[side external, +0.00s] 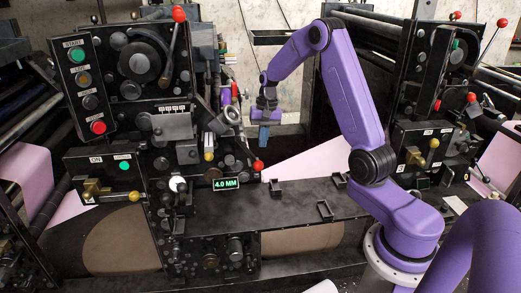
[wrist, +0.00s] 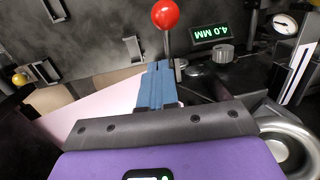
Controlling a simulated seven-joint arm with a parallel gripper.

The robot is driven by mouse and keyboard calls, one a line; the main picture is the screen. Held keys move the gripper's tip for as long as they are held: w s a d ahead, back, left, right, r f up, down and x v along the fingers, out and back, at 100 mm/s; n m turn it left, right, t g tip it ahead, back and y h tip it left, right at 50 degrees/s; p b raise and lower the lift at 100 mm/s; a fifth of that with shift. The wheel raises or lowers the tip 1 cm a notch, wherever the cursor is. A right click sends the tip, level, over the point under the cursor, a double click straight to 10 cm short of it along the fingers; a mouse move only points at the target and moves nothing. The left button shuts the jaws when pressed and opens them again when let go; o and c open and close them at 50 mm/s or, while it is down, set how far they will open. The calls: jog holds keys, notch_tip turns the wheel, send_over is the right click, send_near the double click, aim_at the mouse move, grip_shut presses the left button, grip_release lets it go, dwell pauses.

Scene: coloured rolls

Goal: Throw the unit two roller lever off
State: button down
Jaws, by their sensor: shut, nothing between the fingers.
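I see no clear touch. Other levers have red knobs (side external: 179,14) or yellow knobs (side external: 433,143). I cannot read which one is the unit two roller lever.
A green display reading 4.0 MM (side external: 227,184) sits beside the red knob, and a gauge (wrist: 284,24) is at right in the wrist view. Pink paper web (side external: 315,157) runs behind. The dark bench (side external: 300,205) bears small brackets. The right press unit (side external: 425,150) stands beyond my arm.

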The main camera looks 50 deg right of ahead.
aim_at(256, 166)
jog(key=shift+s+a+f, duration=0.3)
jog(key=shift+a+f, duration=0.3)
jog(key=shift+a, duration=0.15)
jog(key=shift+s+a+f, duration=0.25)
jog(key=shift+a+f, duration=0.35)
jog(key=shift+a, duration=0.1)
jog(key=s+a+f, duration=0.2)
jog(key=s+f, duration=0.1)
jog(key=shift+a+f, duration=0.25)
jog(key=shift+a, duration=0.15)
